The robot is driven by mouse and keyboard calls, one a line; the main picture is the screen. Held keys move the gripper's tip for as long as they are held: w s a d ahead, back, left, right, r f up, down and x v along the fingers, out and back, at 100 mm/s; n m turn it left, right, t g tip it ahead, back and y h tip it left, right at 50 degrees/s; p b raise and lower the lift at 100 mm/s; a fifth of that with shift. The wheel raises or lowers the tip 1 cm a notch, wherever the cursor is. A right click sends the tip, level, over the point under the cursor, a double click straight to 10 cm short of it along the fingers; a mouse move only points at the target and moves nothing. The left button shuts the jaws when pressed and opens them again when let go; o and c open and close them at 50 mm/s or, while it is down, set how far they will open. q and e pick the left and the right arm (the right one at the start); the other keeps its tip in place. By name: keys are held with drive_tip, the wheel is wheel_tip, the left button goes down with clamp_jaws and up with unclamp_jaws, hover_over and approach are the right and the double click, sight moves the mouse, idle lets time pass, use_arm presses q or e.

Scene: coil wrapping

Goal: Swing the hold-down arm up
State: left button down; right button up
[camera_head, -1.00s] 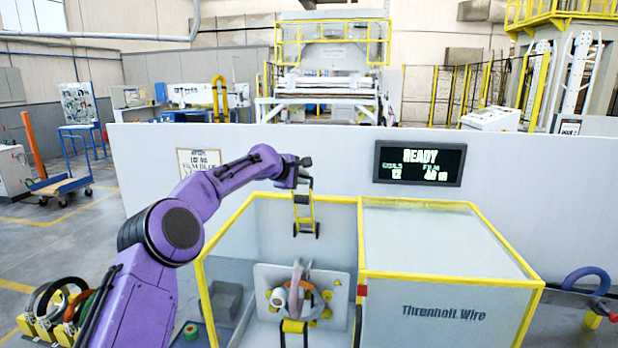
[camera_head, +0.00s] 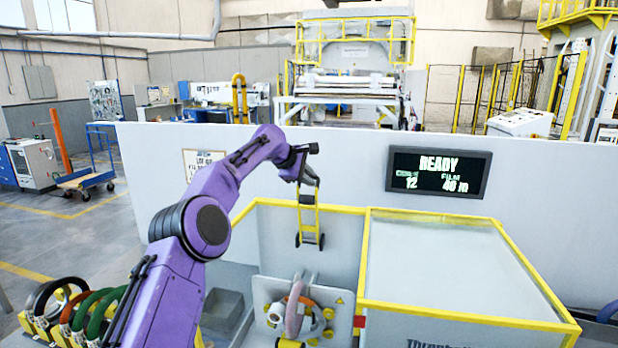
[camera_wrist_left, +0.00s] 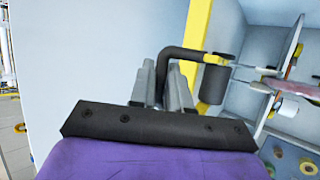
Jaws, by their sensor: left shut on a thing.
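The hold-down arm (camera_head: 309,217) is a yellow frame with black rollers at its lower end. It stands upright above the coil plate in the open bay, its top reaching above the bay's yellow rail. My left gripper (camera_head: 306,180) is at its upper end. In the left wrist view my left gripper (camera_wrist_left: 165,88) is shut on a black bent handle bar (camera_wrist_left: 185,52), beside the yellow arm (camera_wrist_left: 199,30) and a dark cylinder (camera_wrist_left: 214,84). My right gripper is not in view.
A closed box with yellow edges (camera_head: 450,262) stands right of the bay. A white wall with a READY display (camera_head: 438,172) is behind. Several coloured coils (camera_head: 75,312) stand on a rack at the lower left. A grey bin (camera_head: 222,308) is left of the plate.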

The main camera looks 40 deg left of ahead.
use_arm(q)
drive_tip(key=c, duration=1.2)
unclamp_jaws()
drive_tip(key=shift+f, duration=0.25)
drive_tip(key=shift+o, duration=0.2)
drive_tip(key=shift+w, duration=0.15)
drive_tip(key=shift+r, duration=0.1)
drive_tip(key=b+v, duration=0.3)
drive_tip(key=v, duration=0.7)
drive_tip(key=shift+b, duration=0.3)
drive_tip(key=shift+r, duration=0.15)
